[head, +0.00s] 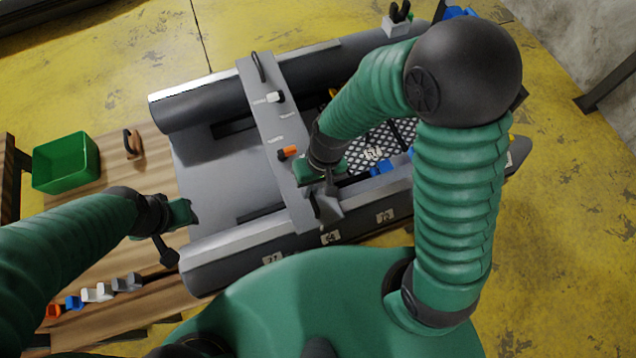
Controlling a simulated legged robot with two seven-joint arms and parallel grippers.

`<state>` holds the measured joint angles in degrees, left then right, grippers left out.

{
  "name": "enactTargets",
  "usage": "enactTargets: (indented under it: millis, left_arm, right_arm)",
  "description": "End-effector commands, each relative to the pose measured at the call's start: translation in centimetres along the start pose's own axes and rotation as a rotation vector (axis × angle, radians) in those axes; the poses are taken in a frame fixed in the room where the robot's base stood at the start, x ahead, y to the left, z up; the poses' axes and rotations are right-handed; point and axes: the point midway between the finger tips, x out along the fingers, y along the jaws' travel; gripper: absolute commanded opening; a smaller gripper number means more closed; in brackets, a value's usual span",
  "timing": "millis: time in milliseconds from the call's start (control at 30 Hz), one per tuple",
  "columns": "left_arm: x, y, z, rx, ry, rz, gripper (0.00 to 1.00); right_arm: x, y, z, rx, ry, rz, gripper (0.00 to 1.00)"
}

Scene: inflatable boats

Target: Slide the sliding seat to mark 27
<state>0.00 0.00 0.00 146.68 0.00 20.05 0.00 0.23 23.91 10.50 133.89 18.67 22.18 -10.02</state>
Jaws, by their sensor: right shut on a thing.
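The sliding seat (270,115) is a grey plank across the grey inflatable boat (225,250). Its near end lies close to the mark that looks like 64 (330,237). The mark 27 (272,259) is farther left on the near tube, and another mark, perhaps 72 (385,216), is to the right. My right gripper (325,190) is at the seat's near end, shut on what seems to be its handle, which the gripper mostly hides. My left gripper (178,235) is over the boat's left end, its fingers apart and empty, clear of the seat.
A black handle (258,67) stands at the seat's far end. White (275,97) and orange (288,152) pieces lie on the seat. A green bin (66,163) and several small coloured pieces (97,292) are on the wooden table at left. The boat floor left of the seat looks clear.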

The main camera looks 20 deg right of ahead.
Motion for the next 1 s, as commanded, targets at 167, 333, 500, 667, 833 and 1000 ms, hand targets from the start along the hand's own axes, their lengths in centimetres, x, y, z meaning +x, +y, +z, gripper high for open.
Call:
enactTargets:
  millis: [167,333,500,667,833,1000]
  left_arm:
    - [-1.4,0.0,-0.3,0.000,0.000,0.000,0.36]
    - [-2.6,0.0,-0.6,0.000,0.000,0.000,0.36]
    - [-3.5,0.0,-0.8,0.000,0.000,0.000,0.36]
    - [-3.9,0.0,-0.9,0.000,0.000,0.000,0.36]
    - [-3.9,0.0,-0.9,0.000,0.000,0.000,0.36]
    - [-3.9,0.0,-0.9,0.000,0.000,0.000,0.36]
  right_arm:
    - [0.4,-4.1,-0.1,-0.010,0.001,-0.001,0.00]
    - [1.2,-8.3,-0.1,-0.009,0.002,-0.001,0.00]
    - [2.0,-11.6,-0.1,-0.005,0.003,-0.001,0.00]
    - [2.4,-13.4,-0.2,-0.003,0.004,-0.001,0.00]
    - [2.7,-13.9,-0.2,-0.001,0.005,-0.002,0.00]
    - [2.7,-13.9,-0.2,0.000,0.006,-0.002,0.00]
